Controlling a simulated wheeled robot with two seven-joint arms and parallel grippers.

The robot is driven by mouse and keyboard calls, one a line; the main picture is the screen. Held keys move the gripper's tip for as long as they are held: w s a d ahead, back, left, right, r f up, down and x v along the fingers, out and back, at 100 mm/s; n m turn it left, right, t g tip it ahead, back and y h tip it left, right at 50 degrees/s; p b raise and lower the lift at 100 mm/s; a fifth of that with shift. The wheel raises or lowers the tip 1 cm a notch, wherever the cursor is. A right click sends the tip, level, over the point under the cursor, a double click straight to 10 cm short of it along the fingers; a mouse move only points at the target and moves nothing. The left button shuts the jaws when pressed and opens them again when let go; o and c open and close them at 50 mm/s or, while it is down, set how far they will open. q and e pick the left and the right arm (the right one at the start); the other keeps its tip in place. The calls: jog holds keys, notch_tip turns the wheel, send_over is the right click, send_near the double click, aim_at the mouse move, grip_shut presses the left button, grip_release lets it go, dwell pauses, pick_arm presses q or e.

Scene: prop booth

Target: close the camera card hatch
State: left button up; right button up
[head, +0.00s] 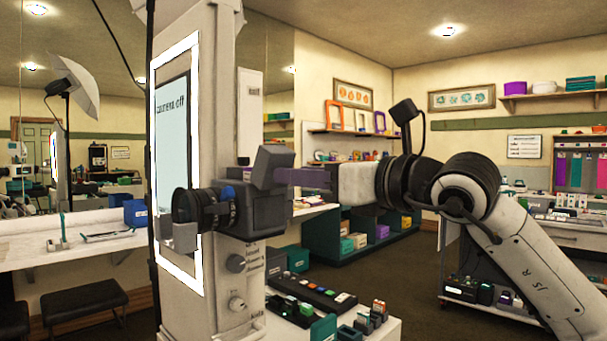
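A dark camera (236,212) with a black lens is mounted on the front of the pale booth column, its lens pointing left. A dark grey tilted block (272,164) stands at the camera's upper right; I cannot tell whether it is the card hatch or another camera part. No hatch can be clearly made out. My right gripper (290,178) comes in from the right, its purple finger end level with the camera's upper part and overlapping the grey block's edge in the picture. I cannot tell whether they touch, or the finger gap. My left gripper is out of view.
The booth column (224,80) carries a lit screen (173,130) and knobs below the camera. A white counter (384,332) in front holds a dark button panel (312,296) and small coloured items. A stool (85,308) stands at left. Open floor shows beyond the counter.

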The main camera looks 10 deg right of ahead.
grip_shut()
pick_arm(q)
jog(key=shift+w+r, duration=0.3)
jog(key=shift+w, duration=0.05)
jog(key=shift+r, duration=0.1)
